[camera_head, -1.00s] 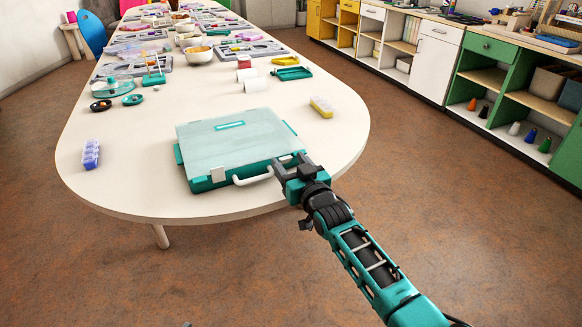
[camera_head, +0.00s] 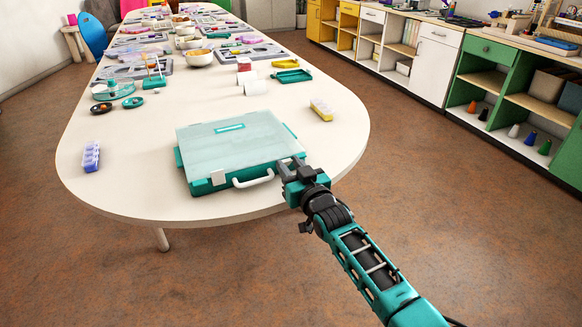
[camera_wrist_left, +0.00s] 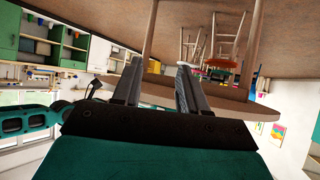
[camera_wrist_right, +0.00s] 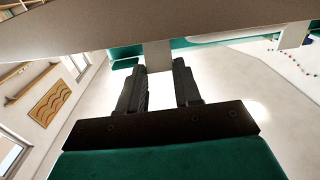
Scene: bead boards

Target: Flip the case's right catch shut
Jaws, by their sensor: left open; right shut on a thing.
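The case (camera_head: 196,185) has a teal body and a pale see-through lid that lies down on it, near the table's front end. Its white handle (camera_head: 254,181) and pale left catch (camera_head: 219,177) show on the front side. My right gripper (camera_head: 286,166) is at the front right corner, shut on the right catch, which it mostly hides in the head view. In the right wrist view the pale right catch (camera_wrist_right: 158,82) shows between the fingertips (camera_wrist_right: 160,75). My left gripper (camera_wrist_left: 157,78) is open and empty in its wrist view, away from the case.
On the white table (camera_head: 120,190), a lilac bead box (camera_head: 91,157) stands left of the case and a yellow one (camera_head: 321,109) behind it on the right. White rolls (camera_head: 254,87), bowls and trays lie further back.

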